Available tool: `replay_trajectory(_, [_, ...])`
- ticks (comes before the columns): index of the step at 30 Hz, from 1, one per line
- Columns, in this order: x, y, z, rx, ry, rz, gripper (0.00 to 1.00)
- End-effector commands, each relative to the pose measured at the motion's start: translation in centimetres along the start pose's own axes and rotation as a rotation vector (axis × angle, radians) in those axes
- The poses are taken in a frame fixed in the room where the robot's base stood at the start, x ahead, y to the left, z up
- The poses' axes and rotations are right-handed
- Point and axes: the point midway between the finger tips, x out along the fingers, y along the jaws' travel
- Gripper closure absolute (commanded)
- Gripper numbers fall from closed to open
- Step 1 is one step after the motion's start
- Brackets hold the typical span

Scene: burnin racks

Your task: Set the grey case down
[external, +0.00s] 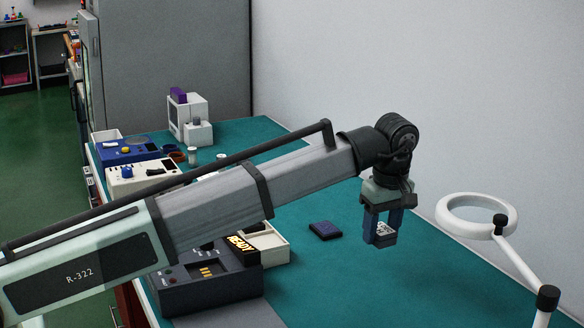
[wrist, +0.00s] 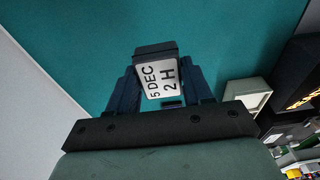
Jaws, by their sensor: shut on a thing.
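The grey case (wrist: 155,48) has a white label reading "5 DEC 2 H" and sits between the two blue fingers in the wrist view. In the external view its pale label (external: 383,230) shows between the fingers. My gripper (external: 381,238) is shut on the case and points down over the right part of the teal bench (external: 350,275). The case appears to be above the bench top, though the exact gap is hard to tell. Its lower side is hidden in the wrist view.
A small dark blue flat block (external: 325,230) lies on the bench left of my gripper. A dark device with a lit "READY" sign (external: 242,246) and a white open bin (external: 268,243) stand nearer left. A white ring lamp (external: 476,216) stands at right. Teal surface between is clear.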

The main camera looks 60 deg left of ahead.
Motion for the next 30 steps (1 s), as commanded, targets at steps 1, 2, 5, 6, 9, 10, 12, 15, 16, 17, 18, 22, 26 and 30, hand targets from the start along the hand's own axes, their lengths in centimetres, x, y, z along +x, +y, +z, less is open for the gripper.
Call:
replay_trajectory(1, [-0.5, 0.1, -0.1, 0.000, 0.000, 0.001, 0.82])
replay_trajectory(2, [-0.7, 0.1, -0.1, 0.000, 0.000, 0.001, 0.82])
replay_trajectory(5, [-1.2, 0.0, -0.2, 0.000, 0.000, 0.000, 0.91])
replay_trajectory(6, [-1.4, 0.0, -0.2, -0.001, 0.000, 0.000, 0.96])
replay_trajectory(9, [-1.4, 0.0, -0.8, -0.009, 0.000, -0.002, 0.96])
replay_trajectory(10, [-1.3, 0.0, -1.2, -0.014, 0.000, -0.002, 0.96])
replay_trajectory(12, [-1.1, 0.0, -2.5, -0.030, 0.000, -0.004, 0.96])
replay_trajectory(15, [-0.8, -0.1, -5.2, -0.066, 0.000, -0.009, 0.96])
replay_trajectory(16, [-0.6, -0.1, -6.3, -0.079, 0.000, -0.011, 0.96])
replay_trajectory(17, [-0.4, -0.1, -7.3, -0.093, 0.000, -0.013, 0.96])
replay_trajectory(18, [-0.2, -0.2, -8.8, -0.112, 0.000, -0.016, 0.96])
replay_trajectory(22, [0.5, -0.6, -13.7, -0.175, 0.000, -0.026, 0.96])
replay_trajectory(26, [1.1, -1.0, -18.5, -0.237, 0.000, -0.035, 0.96])
replay_trajectory(30, [1.8, -1.6, -23.8, -0.304, -0.001, -0.046, 0.96])
